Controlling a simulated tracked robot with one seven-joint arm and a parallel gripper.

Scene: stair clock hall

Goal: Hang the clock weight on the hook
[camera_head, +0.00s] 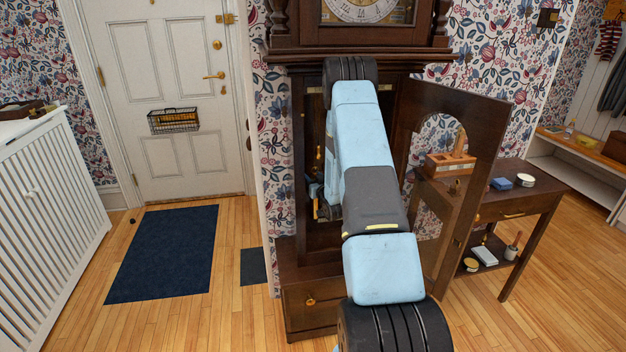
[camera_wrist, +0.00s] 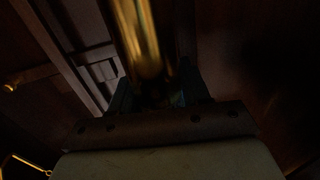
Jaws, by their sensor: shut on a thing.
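The tall dark wooden clock (camera_head: 361,43) stands in the middle of the head view with its case door (camera_head: 485,135) swung open to the right. My gripper (camera_head: 316,188) is inside the case, partly hidden by my arm. In the wrist view my gripper (camera_wrist: 158,96) is shut on the brass clock weight (camera_wrist: 140,35), a shiny cylinder running up out of the picture. A bit of brass, probably the weight (camera_head: 319,158), shows above the gripper in the head view. A thin brass rod (camera_wrist: 27,163) with a small bent end shows at lower left; I cannot tell whether it is the hook.
The case walls are close around my gripper, and its inside is dark. A side table (camera_head: 535,186) with small items stands right, behind the open door. A white radiator cover (camera_head: 50,190) stands left. A dark blue mat (camera_head: 165,253) lies on open floor before the white door (camera_head: 170,90).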

